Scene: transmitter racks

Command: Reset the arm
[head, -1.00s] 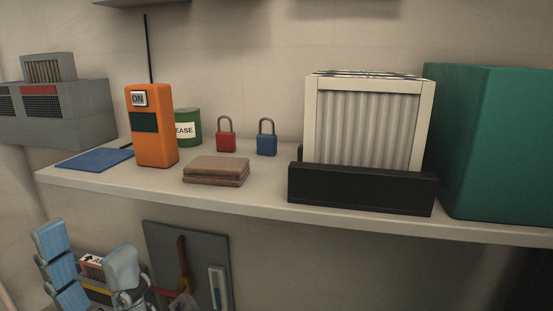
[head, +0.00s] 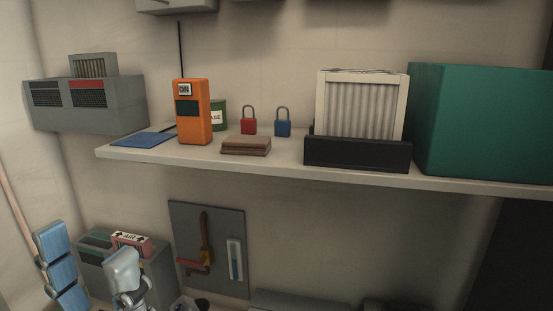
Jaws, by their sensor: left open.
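My left arm comes in at the lower left of the head view, with its light grey wrist part in front of a grey cabinet. My left gripper (head: 190,304) shows only in small part at the bottom edge. It is open, and I see nothing held in it. It is below the shelf and in front of the wall, apart from the things on the shelf. Its fingertips are mostly cut off by the frame. My right gripper is not in view.
A pale shelf (head: 280,163) carries an orange device (head: 192,125), brown blocks (head: 246,146), red (head: 248,125) and blue (head: 283,127) padlocks, a pleated filter (head: 360,108) in a black holder, and a green box (head: 485,125). A grey tool panel (head: 220,225) hangs below.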

